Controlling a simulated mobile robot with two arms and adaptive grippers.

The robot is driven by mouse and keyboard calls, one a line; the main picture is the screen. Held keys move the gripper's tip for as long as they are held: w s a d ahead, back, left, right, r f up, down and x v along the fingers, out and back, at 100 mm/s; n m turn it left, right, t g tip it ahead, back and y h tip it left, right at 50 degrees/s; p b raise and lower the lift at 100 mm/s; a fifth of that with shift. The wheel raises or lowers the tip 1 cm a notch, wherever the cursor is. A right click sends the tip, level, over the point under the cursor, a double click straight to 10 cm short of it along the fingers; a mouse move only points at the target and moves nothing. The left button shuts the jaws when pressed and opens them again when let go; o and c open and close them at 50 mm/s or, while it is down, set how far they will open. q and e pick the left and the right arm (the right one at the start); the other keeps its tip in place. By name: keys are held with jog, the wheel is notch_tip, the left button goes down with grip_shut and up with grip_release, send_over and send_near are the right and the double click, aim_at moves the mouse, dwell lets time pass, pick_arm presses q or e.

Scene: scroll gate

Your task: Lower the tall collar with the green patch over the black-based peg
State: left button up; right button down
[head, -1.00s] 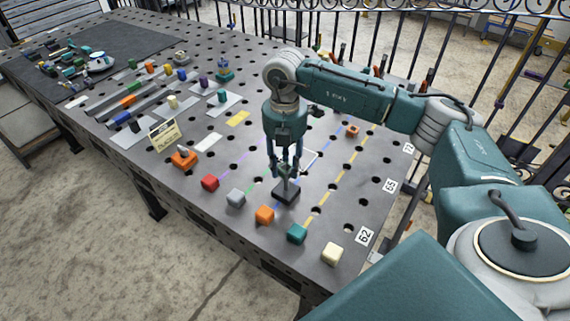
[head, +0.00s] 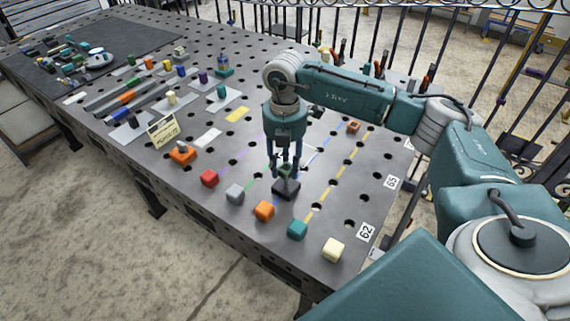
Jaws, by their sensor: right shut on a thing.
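My right gripper (head: 285,174) points straight down over the front part of the table. It is shut on a small grey collar (head: 287,182), which shows a dark green area between the fingers. The fingers cover much of the collar. The black base (head: 286,192) of the peg stands on the table directly below the gripper. The peg's shaft is hidden or too small to make out, and I cannot tell how far the collar is around it. My left gripper is not in view.
Colored blocks line the table's (head: 228,222) front: red (head: 209,178), grey (head: 235,194), orange (head: 264,210), teal (head: 297,229) and cream (head: 333,249). Black railings run behind the table.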

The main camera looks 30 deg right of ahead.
jog(key=shift+f+b, duration=0.3)
jog(key=shift+f, duration=0.25)
jog(key=c, duration=1.2)
grip_release()
jog(key=shift+o, duration=0.2)
notch_tip(320, 180, up, 12)
